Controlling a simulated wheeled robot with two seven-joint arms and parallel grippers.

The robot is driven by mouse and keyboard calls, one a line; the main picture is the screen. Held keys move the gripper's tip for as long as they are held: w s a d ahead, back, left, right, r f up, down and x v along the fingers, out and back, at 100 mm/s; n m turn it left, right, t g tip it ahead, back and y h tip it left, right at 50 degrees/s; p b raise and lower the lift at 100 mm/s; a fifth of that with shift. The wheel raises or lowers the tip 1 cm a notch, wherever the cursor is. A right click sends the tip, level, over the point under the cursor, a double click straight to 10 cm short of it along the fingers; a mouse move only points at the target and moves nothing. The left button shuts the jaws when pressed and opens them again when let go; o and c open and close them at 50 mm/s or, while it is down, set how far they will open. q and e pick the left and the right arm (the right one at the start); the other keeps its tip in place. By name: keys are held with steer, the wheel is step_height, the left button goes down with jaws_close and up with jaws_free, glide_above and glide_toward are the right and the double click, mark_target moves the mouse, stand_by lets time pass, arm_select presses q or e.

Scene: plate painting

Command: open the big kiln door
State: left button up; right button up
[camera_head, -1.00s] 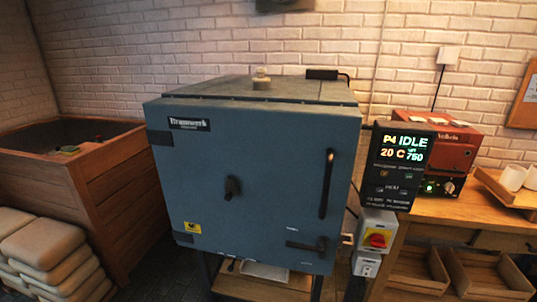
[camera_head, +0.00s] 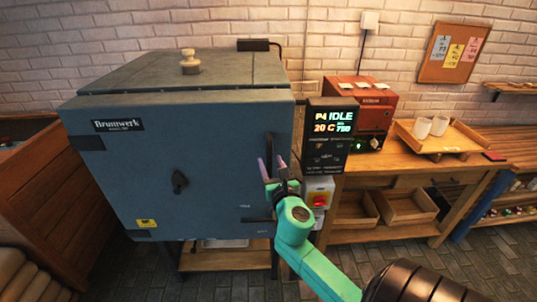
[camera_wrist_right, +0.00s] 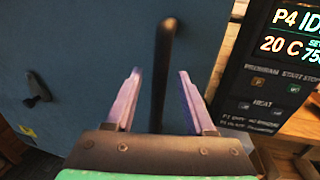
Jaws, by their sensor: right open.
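The big blue-grey kiln (camera_head: 190,110) stands with its front door (camera_head: 140,185) shut. A dark vertical bar handle (camera_head: 270,140) is on the door's right side; it also shows in the right wrist view (camera_wrist_right: 163,70). My right gripper (camera_head: 271,168) is open in front of the handle. In the right wrist view its two purple fingers (camera_wrist_right: 159,85) stand either side of the bar's lower part; I cannot tell whether the bar is between them in depth. My left gripper is out of view.
The control panel (camera_head: 330,135) and a switch box with a red knob (camera_head: 319,198) are close to the right of the handle. A wooden bench (camera_head: 410,180) holds a small red kiln (camera_head: 362,105) and a tray of cups (camera_head: 450,150).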

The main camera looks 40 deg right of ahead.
steer(key=shift+x, duration=0.9)
steer(key=shift+c, duration=0.3)
jaws_close()
stand_by(0.5)
